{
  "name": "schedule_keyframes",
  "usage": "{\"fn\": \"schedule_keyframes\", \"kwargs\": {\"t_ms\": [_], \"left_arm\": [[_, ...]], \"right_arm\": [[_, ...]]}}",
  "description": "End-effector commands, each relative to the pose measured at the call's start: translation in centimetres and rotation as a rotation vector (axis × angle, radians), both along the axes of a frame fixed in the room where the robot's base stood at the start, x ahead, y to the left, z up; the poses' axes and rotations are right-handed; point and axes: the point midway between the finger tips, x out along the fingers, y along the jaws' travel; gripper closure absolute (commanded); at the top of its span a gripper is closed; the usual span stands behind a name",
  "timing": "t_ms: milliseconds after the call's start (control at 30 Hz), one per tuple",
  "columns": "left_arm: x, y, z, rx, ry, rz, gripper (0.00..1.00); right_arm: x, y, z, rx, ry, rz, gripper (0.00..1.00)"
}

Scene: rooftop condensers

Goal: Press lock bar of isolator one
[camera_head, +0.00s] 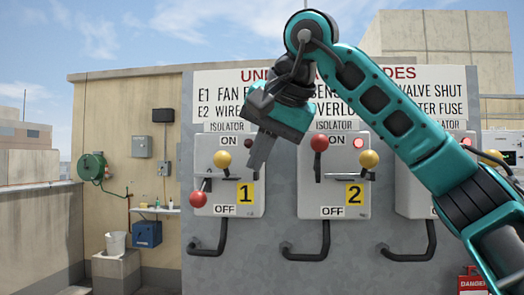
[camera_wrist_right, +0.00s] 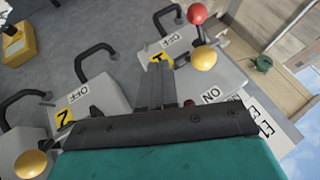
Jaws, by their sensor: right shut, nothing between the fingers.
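Isolator one (camera_head: 210,172) is a grey box on the panel with a yellow "1" label (camera_head: 245,193). Its red-knobbed handle (camera_head: 198,199) points down at the left, towards OFF. A yellow knob (camera_head: 222,159) stands above a dark horizontal bar (camera_head: 226,179); I cannot tell for sure which part is the lock bar. My right gripper (camera_head: 255,168) is shut and empty, its fingers pointing down in front of the box's right side. The wrist view shows the shut fingers (camera_wrist_right: 157,90) near the "1" label, with the yellow knob (camera_wrist_right: 204,58) beside them. Contact is not clear.
Isolator two (camera_head: 310,190) stands to the right, red knob (camera_head: 319,143) up and yellow knob (camera_head: 369,159) at its right. A third isolator is partly behind my right arm. Black looped conduits (camera_head: 212,247) stick out below the boxes. A hose reel (camera_head: 93,167) hangs far left.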

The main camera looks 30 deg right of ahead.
Motion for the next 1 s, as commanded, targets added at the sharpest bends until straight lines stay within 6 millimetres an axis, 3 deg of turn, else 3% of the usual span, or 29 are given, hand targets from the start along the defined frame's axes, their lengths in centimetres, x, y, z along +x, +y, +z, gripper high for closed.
{"fn": "schedule_keyframes", "kwargs": {"t_ms": [67,400,700,1000], "left_arm": [[-0.1,0.0,0.0,0.0,0.002,-0.001,0.57],[-0.2,-0.1,0.8,-0.003,0.005,0.0,0.57],[-0.1,0.1,0.7,0.0,0.002,0.001,0.57],[0.4,0.1,1.0,0.0,-0.008,0.002,0.57]], "right_arm": [[-0.1,0.3,-0.2,-0.002,0.001,0.004,1.0],[-5.2,0.0,6.1,0.001,-0.003,0.003,1.0],[-6.5,-0.1,7.5,0.0,0.0,0.002,1.0],[-6.5,-0.1,7.5,0.0,0.001,0.001,1.0]]}}
